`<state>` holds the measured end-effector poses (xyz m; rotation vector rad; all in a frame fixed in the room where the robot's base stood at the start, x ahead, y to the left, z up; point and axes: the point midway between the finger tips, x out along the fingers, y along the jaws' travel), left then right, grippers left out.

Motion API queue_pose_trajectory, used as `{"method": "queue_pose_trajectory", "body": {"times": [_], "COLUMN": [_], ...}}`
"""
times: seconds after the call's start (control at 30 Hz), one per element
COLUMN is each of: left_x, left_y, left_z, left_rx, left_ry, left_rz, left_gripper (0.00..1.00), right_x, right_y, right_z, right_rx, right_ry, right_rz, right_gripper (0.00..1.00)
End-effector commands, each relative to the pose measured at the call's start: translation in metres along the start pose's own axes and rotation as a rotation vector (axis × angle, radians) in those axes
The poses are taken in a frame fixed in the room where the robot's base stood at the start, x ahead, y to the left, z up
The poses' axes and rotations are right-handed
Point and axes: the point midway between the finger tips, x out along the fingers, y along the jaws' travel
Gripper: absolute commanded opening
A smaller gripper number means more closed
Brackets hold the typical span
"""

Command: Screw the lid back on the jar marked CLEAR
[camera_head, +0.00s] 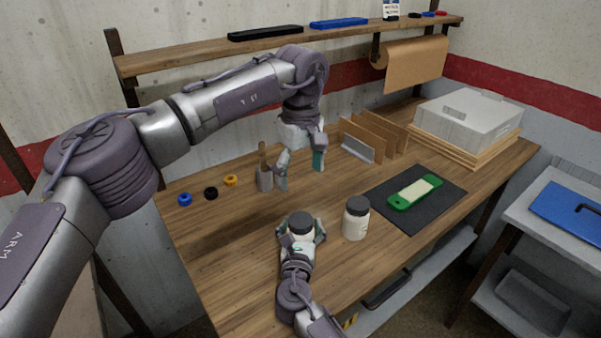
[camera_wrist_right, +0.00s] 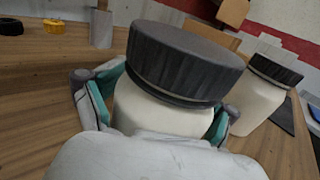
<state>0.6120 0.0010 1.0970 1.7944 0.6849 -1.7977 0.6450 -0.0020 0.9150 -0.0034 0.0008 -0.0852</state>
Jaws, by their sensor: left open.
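A white jar with a black lid (camera_head: 301,222) stands at the front of the bench. My right gripper (camera_head: 301,232) has a finger on each side of its body and is shut on it. In the right wrist view the ribbed black lid (camera_wrist_right: 187,62) sits on top of the white jar body (camera_wrist_right: 165,115), with a dark ring under it. A second white jar (camera_head: 356,222) with a black lid stands just to the right. No label is readable on either jar. My left gripper (camera_head: 300,172) is open and empty, behind and above the held jar.
A grey cup (camera_head: 265,181) with a wooden handle in it stands near my left gripper. Blue, black and yellow rings (camera_head: 230,180) lie at left. A dark mat (camera_head: 437,207) holds a green-framed piece (camera_head: 415,192). Wooden dividers (camera_head: 365,137) stand behind.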

Motion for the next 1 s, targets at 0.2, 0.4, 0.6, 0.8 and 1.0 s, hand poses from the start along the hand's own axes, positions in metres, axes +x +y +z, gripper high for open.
{"method": "queue_pose_trajectory", "body": {"times": [0.2,0.4,0.6,0.8,1.0], "left_x": [0.000,0.000,0.000,0.000,0.000], "left_y": [0.000,0.000,0.000,0.000,0.000], "left_z": [0.000,0.000,0.000,0.000,0.000], "left_rx": [0.000,0.000,0.000,0.000,0.000], "left_ry": [0.000,0.000,0.000,0.000,0.000], "left_rz": [0.000,0.000,0.000,0.000,0.000], "left_gripper": [0.88,0.88,0.88,0.88,0.88], "right_x": [0.000,-0.002,-0.030,-0.074,-0.107], "right_y": [0.000,0.000,0.000,0.000,0.000], "right_z": [0.000,0.000,-0.001,-0.002,-0.001], "right_rx": [0.000,0.000,0.002,0.002,0.000], "right_ry": [0.000,0.000,0.002,0.003,0.002], "right_rz": [0.000,0.000,0.001,0.002,0.001], "right_gripper": [0.94,0.94,0.94,0.94,0.94]}}
